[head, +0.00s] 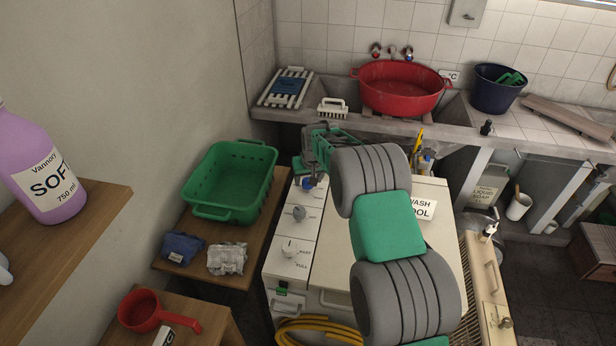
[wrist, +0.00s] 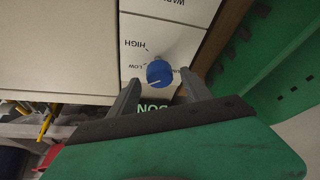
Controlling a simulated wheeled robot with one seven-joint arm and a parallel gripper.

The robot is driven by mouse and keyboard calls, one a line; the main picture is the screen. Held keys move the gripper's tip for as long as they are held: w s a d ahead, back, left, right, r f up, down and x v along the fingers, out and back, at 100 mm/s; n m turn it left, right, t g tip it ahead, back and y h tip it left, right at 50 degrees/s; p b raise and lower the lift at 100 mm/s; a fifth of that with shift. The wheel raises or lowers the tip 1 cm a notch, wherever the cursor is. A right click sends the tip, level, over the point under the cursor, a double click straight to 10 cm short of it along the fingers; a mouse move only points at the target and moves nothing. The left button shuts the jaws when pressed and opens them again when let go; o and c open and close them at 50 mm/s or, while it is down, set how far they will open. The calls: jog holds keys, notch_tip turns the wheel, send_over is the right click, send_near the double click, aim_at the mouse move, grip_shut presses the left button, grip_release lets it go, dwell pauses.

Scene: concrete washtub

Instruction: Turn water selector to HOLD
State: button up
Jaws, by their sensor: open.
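A blue knob (wrist: 160,73) sits on the white washer's control panel (wrist: 150,25), with HIGH and LOW printed beside it. A white mark shows on its face. I read no HOLD label; part of the panel is hidden by my gripper. The blue knob (head: 308,183) also shows at the far end of the panel in the head view. My gripper (wrist: 161,84) is open, its fingers on either side of the blue knob in the wrist view; I cannot tell whether they touch it. In the head view my gripper (head: 311,168) is over that end of the panel.
A green basket (head: 228,213) stands on a wooden table at left. A sink counter with a red tub (head: 400,92) lies behind.

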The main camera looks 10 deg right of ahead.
jog(key=shift+w+f, duration=0.15)
jog(key=shift+f, duration=0.15)
jog(key=shift+c, duration=0.4)
grip_shut()
